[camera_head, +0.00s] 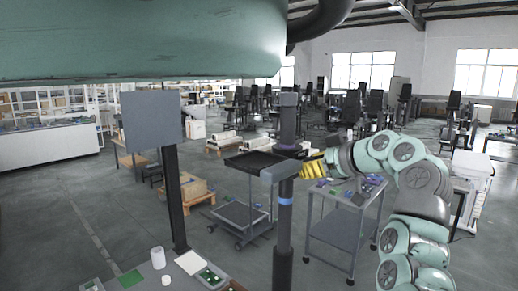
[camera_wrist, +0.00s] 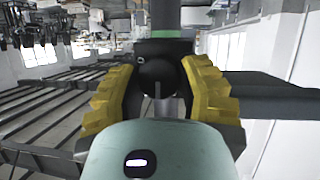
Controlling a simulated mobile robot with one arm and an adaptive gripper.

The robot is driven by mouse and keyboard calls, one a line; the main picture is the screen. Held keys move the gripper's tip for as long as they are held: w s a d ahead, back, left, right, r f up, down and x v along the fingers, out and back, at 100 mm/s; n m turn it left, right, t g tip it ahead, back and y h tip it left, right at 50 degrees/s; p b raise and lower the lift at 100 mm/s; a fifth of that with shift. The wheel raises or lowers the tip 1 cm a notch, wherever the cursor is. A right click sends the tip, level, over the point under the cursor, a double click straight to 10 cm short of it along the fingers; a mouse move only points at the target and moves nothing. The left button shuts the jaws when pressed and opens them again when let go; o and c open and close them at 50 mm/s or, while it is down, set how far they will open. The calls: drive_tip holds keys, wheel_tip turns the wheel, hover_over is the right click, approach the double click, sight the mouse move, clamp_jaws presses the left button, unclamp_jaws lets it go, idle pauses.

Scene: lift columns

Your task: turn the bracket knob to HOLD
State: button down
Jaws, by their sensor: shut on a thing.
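A dark lift column (camera_head: 284,230) stands in the middle of the head view, with a bracket (camera_head: 282,170) around it that carries a black tray (camera_head: 250,160). My yellow-fingered gripper (camera_head: 306,168) reaches the bracket from the right. In the wrist view, the black round bracket knob (camera_wrist: 160,75) sits between the two yellow fingers of my gripper (camera_wrist: 162,88), which are shut on its sides. A pale line shows on the knob's lower face, roughly upright in the picture. No HOLD mark is legible. The knob is hidden behind my fingers in the head view.
A grey cart (camera_head: 345,232) with small items stands right of the column, below my arm. A dark post with a grey panel (camera_head: 153,120) stands to the left. A low trolley (camera_head: 240,218) is behind the column. A table corner with a white cup (camera_head: 158,258) is at front left.

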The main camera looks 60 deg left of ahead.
drive_tip(key=m+g+b, duration=0.1)
drive_tip(key=b, duration=0.2)
drive_tip(key=shift+w+f+b, duration=0.1)
drive_tip(key=shift+f+b, duration=0.25)
drive_tip(key=shift+r+m+g+h+b, duration=0.1)
drive_tip(key=shift+m+g+h+b, duration=0.25)
drive_tip(key=shift+m+b, duration=0.2)
drive_tip(key=shift+r+m+g+p, duration=0.35)
drive_tip(key=shift+m+p, duration=0.15)
drive_tip(key=shift+m, duration=0.15)
drive_tip(key=m+g+p, duration=0.2)
drive_tip(key=m+p, duration=0.1)
drive_tip(key=m+g, duration=0.2)
drive_tip(key=m, duration=0.1)
drive_tip(key=shift+a+f, duration=0.1)
drive_tip(key=shift+f, duration=0.05)
drive_tip(key=shift+m+g, duration=0.7)
drive_tip(key=shift+m, duration=0.1)
drive_tip(key=shift+m+g+b, duration=0.3)
drive_tip(key=shift+m, duration=0.3)
